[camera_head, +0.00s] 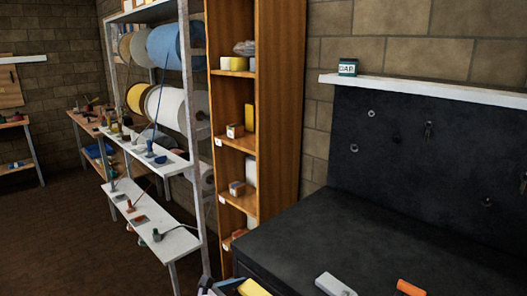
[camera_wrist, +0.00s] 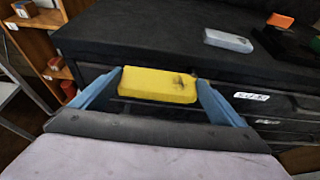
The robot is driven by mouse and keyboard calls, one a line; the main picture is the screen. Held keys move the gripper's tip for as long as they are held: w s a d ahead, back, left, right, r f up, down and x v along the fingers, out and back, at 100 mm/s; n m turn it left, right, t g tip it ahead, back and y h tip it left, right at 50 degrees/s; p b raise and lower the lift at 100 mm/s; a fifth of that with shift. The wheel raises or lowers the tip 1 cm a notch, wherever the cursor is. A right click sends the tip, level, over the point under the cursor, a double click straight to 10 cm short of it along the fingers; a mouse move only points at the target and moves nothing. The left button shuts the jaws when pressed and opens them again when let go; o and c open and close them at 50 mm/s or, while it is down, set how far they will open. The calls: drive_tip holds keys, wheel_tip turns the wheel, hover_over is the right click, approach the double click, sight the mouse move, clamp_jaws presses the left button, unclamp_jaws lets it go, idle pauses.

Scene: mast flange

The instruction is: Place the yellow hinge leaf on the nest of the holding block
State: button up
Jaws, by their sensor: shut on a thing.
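The yellow hinge leaf (camera_wrist: 158,86) is a flat yellow block with a dark smudge near its right end. My gripper (camera_wrist: 158,93) is shut on it, with one blue finger at each end. In the wrist view it is in front of the dark bench's edge. In the head view the yellow leaf (camera_head: 252,287) and part of my gripper (camera_head: 228,287) show at the bottom edge, mostly cut off. I cannot make out the holding block or its nest for certain; a dark shape (camera_wrist: 285,45) lies on the bench at the right of the wrist view.
A light grey block (camera_head: 335,285) and an orange piece (camera_head: 411,287) lie on the black bench top (camera_head: 330,235). The bench between the grey block and the wooden shelf (camera_head: 236,130) is clear. Drawers (camera_wrist: 260,103) are below the bench edge. A white rack (camera_head: 150,180) stands left.

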drive_tip(key=s+d+f+m+g+h+p, duration=0.2)
drive_tip(key=s+d+f, duration=0.25)
drive_tip(key=s, duration=0.45)
drive_tip(key=s+d+r+t+y+p, duration=0.1)
drive_tip(key=s+d+p, duration=0.2)
drive_tip(key=d, duration=1)
drive_tip(key=shift+s+d+n, duration=0.15)
drive_tip(key=shift+s+n, duration=0.15)
drive_tip(key=shift+s, duration=0.95)
drive_tip(key=shift+r, duration=0.1)
